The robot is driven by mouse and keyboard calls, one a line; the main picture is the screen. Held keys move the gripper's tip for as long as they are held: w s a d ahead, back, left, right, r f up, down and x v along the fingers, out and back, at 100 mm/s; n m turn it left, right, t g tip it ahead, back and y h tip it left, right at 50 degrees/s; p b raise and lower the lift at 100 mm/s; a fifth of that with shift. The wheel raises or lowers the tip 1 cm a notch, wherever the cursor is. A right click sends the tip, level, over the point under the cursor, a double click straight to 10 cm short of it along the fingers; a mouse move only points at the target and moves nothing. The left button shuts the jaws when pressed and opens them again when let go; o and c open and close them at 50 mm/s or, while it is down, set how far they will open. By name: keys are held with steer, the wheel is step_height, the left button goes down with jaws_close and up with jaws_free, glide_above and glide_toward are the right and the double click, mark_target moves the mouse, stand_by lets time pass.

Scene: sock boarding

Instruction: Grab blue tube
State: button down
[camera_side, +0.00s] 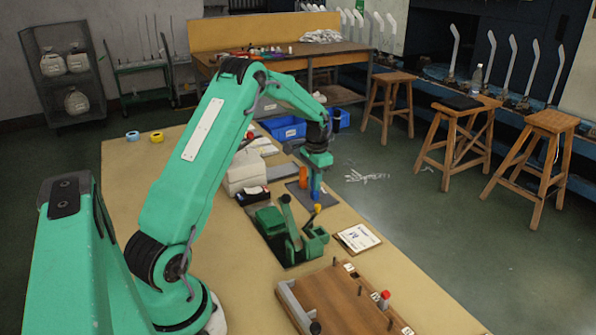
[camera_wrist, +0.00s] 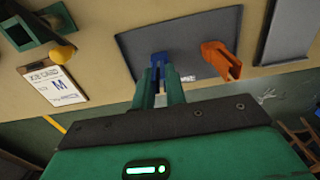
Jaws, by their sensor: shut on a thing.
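The blue tube (camera_wrist: 159,60) stands out between the two green fingers of my gripper (camera_wrist: 159,88) in the wrist view. My gripper is shut on it. In the side view the blue tube (camera_side: 316,187) shows below my gripper (camera_side: 316,172), over the dark grey mat (camera_side: 296,190). I cannot tell whether the tube still touches the mat. An orange tube (camera_wrist: 222,60) stands on the mat to the right of the blue one, apart from it; it also shows in the side view (camera_side: 302,179).
A green press (camera_side: 294,238) with a yellow knob (camera_wrist: 64,52) is close to the mat. A card marked M (camera_wrist: 52,84) lies beside it. A wooden board (camera_side: 340,300) with pegs is at the front. White boxes (camera_side: 243,172) stand left of the mat.

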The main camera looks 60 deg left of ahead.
steer(key=shift+r, duration=0.1)
steer(key=shift+r, duration=0.5)
steer(key=r, duration=0.3)
steer(key=shift+d+r, duration=0.15)
steer(key=shift+d, duration=0.05)
steer(key=d+r, duration=0.6)
steer(key=d, duration=0.5)
steer(key=shift+d+r, duration=0.15)
steer(key=shift+r, duration=0.1)
